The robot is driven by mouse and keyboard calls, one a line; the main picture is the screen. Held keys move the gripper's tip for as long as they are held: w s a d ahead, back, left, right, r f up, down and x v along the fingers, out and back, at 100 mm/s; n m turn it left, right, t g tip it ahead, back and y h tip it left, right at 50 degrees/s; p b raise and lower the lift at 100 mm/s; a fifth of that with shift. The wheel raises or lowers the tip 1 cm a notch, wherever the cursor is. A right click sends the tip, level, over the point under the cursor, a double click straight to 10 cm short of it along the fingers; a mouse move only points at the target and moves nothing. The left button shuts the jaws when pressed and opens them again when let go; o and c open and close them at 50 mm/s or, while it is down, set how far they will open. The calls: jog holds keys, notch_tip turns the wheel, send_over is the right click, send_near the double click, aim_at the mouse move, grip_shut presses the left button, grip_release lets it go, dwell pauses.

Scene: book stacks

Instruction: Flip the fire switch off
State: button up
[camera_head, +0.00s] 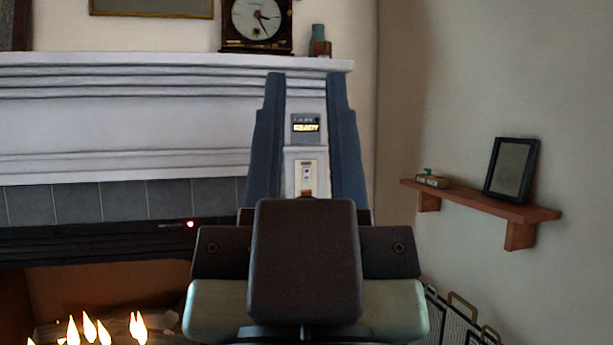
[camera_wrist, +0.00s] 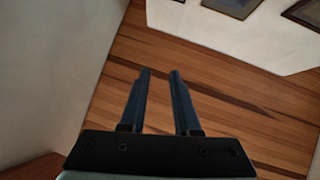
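The fire switch (camera_head: 306,176) is a small toggle on a pale plate, fixed to the right pillar of the fireplace in the head view. Its lower end is partly hidden by my gripper's body, and I cannot tell which way it is set. A small grey panel with a lit display (camera_head: 306,126) sits just above it. My gripper (camera_head: 306,78) is open and empty, its two blue fingers framing the switch and panel in the picture. The gripper also shows open in the wrist view (camera_wrist: 160,72), over wood floor, where the switch is not seen.
The white mantel (camera_head: 130,85) carries a clock (camera_head: 257,22) and a bottle (camera_head: 318,42). A wall shelf (camera_head: 490,203) holds a picture frame (camera_head: 511,170). A fire screen (camera_head: 458,318) stands at lower right.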

jog(key=shift+r+p, duration=0.4)
jog(key=shift+r, duration=0.15)
jog(key=shift+c, duration=1.2)
notch_tip(320, 180, up, 35)
jog(key=p, duration=3.4)
jog(key=shift+f+p, duration=0.2)
jog(key=shift+p, duration=0.1)
grip_shut()
jog(key=shift+f, duration=0.15)
